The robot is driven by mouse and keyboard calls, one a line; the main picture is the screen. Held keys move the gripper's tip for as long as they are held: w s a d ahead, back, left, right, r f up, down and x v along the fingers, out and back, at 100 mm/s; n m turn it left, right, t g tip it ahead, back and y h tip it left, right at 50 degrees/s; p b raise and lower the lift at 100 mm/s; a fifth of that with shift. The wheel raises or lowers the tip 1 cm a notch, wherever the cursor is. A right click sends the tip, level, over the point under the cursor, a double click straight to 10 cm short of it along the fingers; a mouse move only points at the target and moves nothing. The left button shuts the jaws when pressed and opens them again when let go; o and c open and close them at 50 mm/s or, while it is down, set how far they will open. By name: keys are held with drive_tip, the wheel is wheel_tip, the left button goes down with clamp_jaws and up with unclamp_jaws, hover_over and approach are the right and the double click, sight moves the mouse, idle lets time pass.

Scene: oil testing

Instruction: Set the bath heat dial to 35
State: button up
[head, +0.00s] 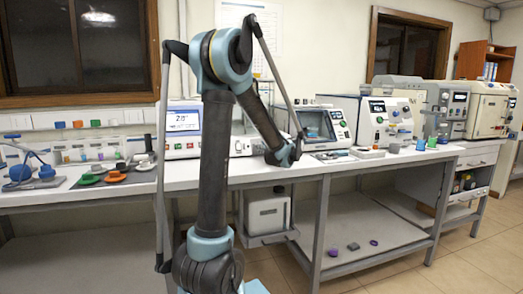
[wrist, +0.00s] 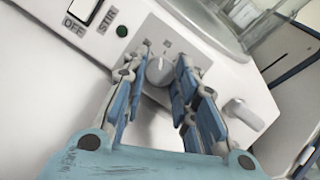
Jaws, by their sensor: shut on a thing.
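In the wrist view, a round grey dial (wrist: 159,71) with a pale pointer mark sits on a grey plate on the front of a white unit. My gripper (wrist: 164,62) has its two blue-padded fingers on either side of the dial and is shut on it. The numbers around the dial are too small and partly covered to read. In the head view, my gripper end (head: 284,157) is down at the bench by the white instruments, and the dial cannot be made out behind my arm.
A switch marked OFF (wrist: 84,12) and STIR and a small green light (wrist: 122,31) lie left of the dial. Several instruments stand along the white bench (head: 262,172).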

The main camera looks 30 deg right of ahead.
drive_tip(key=shift+a+f+m+h, duration=0.15)
drive_tip(key=shift+m+h, duration=0.35)
drive_tip(key=shift+m, duration=1)
drive_tip(key=o, duration=1)
drive_tip(key=shift+o, duration=0.2)
drive_tip(key=v, duration=1.2)
drive_tip(key=shift+f, duration=0.1)
drive_tip(key=shift+a, duration=0.1)
